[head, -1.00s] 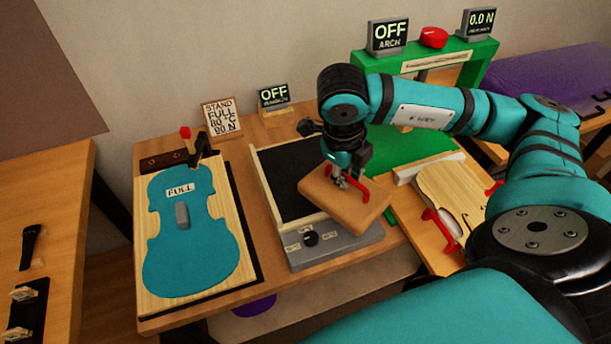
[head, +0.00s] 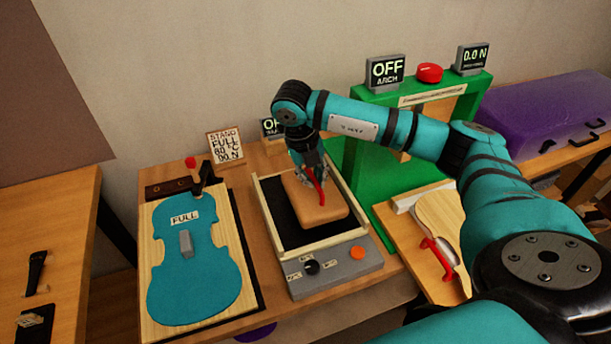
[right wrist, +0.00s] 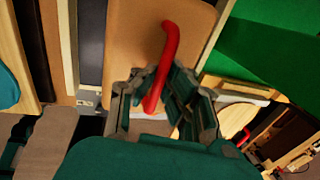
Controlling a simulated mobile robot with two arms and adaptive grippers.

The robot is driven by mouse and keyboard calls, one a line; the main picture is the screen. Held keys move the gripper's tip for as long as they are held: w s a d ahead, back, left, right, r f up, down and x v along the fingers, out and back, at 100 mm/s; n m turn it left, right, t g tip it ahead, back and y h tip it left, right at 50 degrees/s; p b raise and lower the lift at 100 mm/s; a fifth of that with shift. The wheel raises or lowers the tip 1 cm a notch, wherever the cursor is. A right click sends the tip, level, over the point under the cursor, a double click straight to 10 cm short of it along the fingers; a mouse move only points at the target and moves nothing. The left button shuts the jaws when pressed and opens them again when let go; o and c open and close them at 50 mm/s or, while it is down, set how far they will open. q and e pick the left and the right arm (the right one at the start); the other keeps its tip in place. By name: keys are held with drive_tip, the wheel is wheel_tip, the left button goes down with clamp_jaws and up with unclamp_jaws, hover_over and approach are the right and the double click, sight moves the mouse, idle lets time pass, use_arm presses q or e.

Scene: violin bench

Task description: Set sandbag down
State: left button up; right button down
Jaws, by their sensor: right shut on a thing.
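The sandbag (head: 322,214) is a tan, rounded block with a red handle (head: 321,193) on top. It is over the black bed (head: 282,222) of the grey device with a pale wooden frame, roughly level; I cannot tell if it touches the bed. My right gripper (head: 315,178) is shut on the red handle. The right wrist view also shows the sandbag (right wrist: 128,50) and the handle between my right gripper's fingers (right wrist: 155,95). My left gripper is not in view.
The device's front panel (head: 325,275) has a black knob and an orange button. Left of it lies a teal violin-shaped piece (head: 195,265) marked FULL on a wooden board.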

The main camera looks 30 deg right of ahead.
drive_tip(key=w, duration=0.3)
drive_tip(key=shift+a, duration=0.15)
drive_tip(key=shift+a+p+x, duration=0.15)
drive_tip(key=shift+p+x, duration=0.35)
drive_tip(key=shift+x, duration=0.25)
drive_tip(key=shift+a+p+x, duration=0.15)
drive_tip(key=shift+p+x, duration=0.3)
drive_tip(key=shift+x, duration=0.25)
drive_tip(key=shift+w+f, duration=0.1)
drive_tip(key=shift+f, duration=0.3)
drive_tip(key=c, duration=1.5)
unclamp_jaws()
drive_tip(key=shift+o, duration=0.2)
drive_tip(key=b+v, duration=0.3)
drive_tip(key=v, duration=0.9)
